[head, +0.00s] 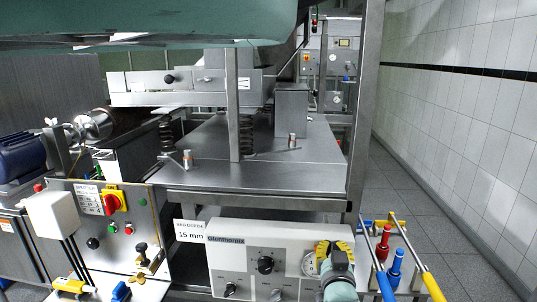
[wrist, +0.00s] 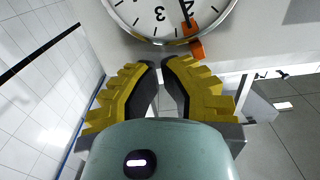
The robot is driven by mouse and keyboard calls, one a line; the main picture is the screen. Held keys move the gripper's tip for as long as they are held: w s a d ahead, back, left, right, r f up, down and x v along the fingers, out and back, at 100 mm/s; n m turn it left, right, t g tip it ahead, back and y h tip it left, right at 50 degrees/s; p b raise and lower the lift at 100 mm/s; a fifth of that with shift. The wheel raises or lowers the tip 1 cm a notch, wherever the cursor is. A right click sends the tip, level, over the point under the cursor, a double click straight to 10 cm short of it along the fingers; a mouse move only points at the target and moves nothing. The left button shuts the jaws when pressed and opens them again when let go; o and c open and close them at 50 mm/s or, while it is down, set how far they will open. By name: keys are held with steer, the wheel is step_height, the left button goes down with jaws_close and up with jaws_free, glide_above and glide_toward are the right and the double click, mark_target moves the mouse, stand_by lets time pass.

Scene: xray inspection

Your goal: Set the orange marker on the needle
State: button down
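The round dial gauge (wrist: 158,14) with black numerals is at the top of the wrist view, partly cut off. Its dark needle (wrist: 186,12) points down and slightly right towards the rim. The orange marker (wrist: 196,48) sits at the lower right rim, close to the needle's end. My yellow gripper (wrist: 160,64) is below the dial, its fingertips a narrow gap apart with nothing between them. The marker is just up and right of the fingertips. In the head view my gripper (head: 335,246) partly covers the gauge (head: 310,264), and the marker cannot be made out.
The gauge is on a light control panel (head: 235,256) with several knobs. A rack with red and blue tools (head: 395,262) stands just right of my gripper. A steel bench (head: 210,178) is above and behind. Free floor (head: 440,210) lies to the right.

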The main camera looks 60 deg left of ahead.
steer(key=p+v, duration=0.3)
steer(key=v, duration=0.4)
stand_by(0.4)
